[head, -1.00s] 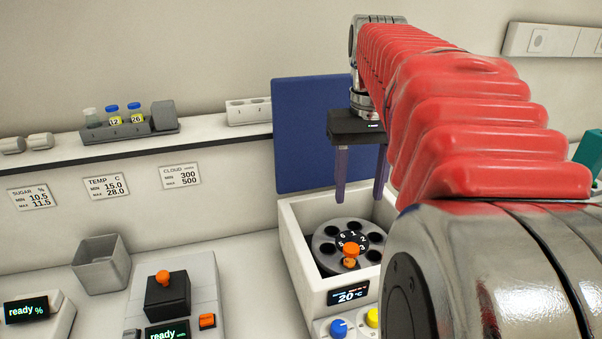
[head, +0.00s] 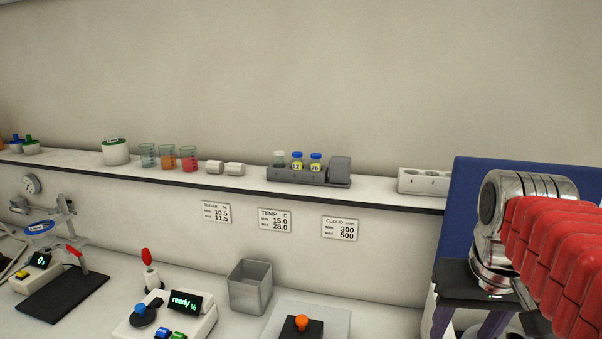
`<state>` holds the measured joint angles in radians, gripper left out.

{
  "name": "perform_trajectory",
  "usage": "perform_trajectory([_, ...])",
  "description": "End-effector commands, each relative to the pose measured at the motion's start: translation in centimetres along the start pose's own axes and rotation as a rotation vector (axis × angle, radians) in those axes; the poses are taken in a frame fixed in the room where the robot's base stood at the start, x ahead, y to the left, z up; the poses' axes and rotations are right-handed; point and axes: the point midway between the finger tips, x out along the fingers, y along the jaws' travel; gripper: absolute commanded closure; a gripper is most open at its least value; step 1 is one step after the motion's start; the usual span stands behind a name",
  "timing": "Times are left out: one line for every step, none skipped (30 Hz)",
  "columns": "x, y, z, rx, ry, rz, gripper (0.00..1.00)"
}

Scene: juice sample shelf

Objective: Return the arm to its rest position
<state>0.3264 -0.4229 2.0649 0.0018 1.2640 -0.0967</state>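My gripper (head: 468,324) is at the lower right of the head view, in front of the dark blue panel (head: 463,212). Its two purple fingers stand apart, with nothing visible between their upper parts. The fingertips are cut off by the bottom edge. My arm, with its red ribbed cover (head: 560,250), runs out of the picture at the right.
A shelf (head: 390,198) along the wall holds a vial rack (head: 290,175), coloured beakers (head: 168,157) and a power strip (head: 424,181). On the bench below are a grey bin (head: 250,292), a "ready %" device (head: 186,303) and a stand on a black base (head: 62,297).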

Motion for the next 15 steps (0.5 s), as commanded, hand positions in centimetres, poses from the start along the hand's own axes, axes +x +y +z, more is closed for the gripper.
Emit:
perform_trajectory([0.5,-1.3,0.8,-0.027,0.025,-0.007,0.51])
perform_trajectory([0.8,-1.9,1.2,-0.039,0.041,-0.01,0.51])
perform_trajectory([1.3,-2.8,1.8,-0.057,0.061,-0.016,0.51])
perform_trajectory([1.6,-3.4,2.3,-0.07,0.076,-0.021,0.51])
perform_trajectory([2.0,-4.0,2.7,-0.082,0.092,-0.025,0.51])
perform_trajectory([2.4,-4.8,3.3,-0.099,0.113,-0.033,0.51])
perform_trajectory([2.8,-5.4,3.8,-0.112,0.128,-0.038,0.51])
perform_trajectory([3.2,-5.9,4.3,-0.124,0.142,-0.044,0.51])
perform_trajectory([3.7,-6.6,4.9,-0.141,0.163,-0.053,0.51])
perform_trajectory([4.1,-7.2,5.4,-0.152,0.178,-0.06,0.51])
perform_trajectory([4.4,-7.6,5.8,-0.162,0.191,-0.067,0.51])
perform_trajectory([4.9,-8.2,6.4,-0.175,0.208,-0.075,0.51])
perform_trajectory([5.2,-8.5,6.7,-0.184,0.22,-0.081,0.51])
perform_trajectory([5.5,-8.8,7.1,-0.192,0.229,-0.086,0.51])
perform_trajectory([5.7,-9.2,7.4,-0.2,0.241,-0.092,0.51])
